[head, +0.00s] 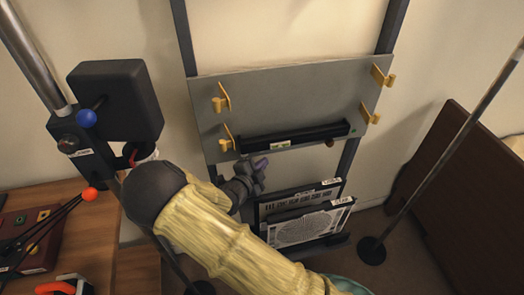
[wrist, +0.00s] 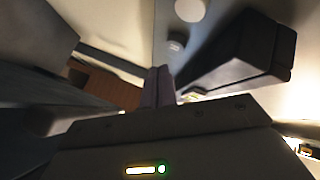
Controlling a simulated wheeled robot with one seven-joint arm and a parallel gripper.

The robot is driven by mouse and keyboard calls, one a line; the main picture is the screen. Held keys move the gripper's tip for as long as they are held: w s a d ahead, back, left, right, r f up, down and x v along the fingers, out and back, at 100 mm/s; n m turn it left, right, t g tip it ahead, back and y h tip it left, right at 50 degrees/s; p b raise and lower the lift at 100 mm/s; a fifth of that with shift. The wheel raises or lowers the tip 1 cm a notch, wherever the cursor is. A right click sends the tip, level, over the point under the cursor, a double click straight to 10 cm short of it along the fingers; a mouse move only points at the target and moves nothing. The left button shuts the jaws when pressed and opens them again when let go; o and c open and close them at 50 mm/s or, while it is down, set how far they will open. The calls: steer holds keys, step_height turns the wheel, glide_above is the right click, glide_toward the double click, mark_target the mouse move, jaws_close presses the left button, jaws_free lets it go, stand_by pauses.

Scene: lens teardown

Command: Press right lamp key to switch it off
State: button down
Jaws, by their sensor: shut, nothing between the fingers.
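My gripper (head: 260,165) is shut and empty, in front of the lower edge of the grey panel (head: 290,88) in the head view. Its purple fingertips also show together in the wrist view (wrist: 158,86). I cannot pick out the right lamp key for certain. In the wrist view, a small grey round piece with a label (wrist: 177,44) and a pale disc (wrist: 190,9) lie beyond the fingertips. I see no clear contact.
A thin pole with a round base (head: 371,250) stands at right, near a brown board (head: 465,180). A black box (head: 118,100) with a blue knob (head: 86,118) is at left, above a wooden bench (head: 135,270).

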steer(key=s, duration=0.1)
steer(key=s+d+p, duration=0.1)
steer(key=s, duration=0.1)
steer(key=s+p, duration=0.1)
steer(key=shift+s+d, duration=0.25)
steer(key=shift+d, duration=0.1)
steer(key=shift+a+r+p, duration=0.1)
steer(key=shift+p, duration=0.2)
stand_by(1.9)
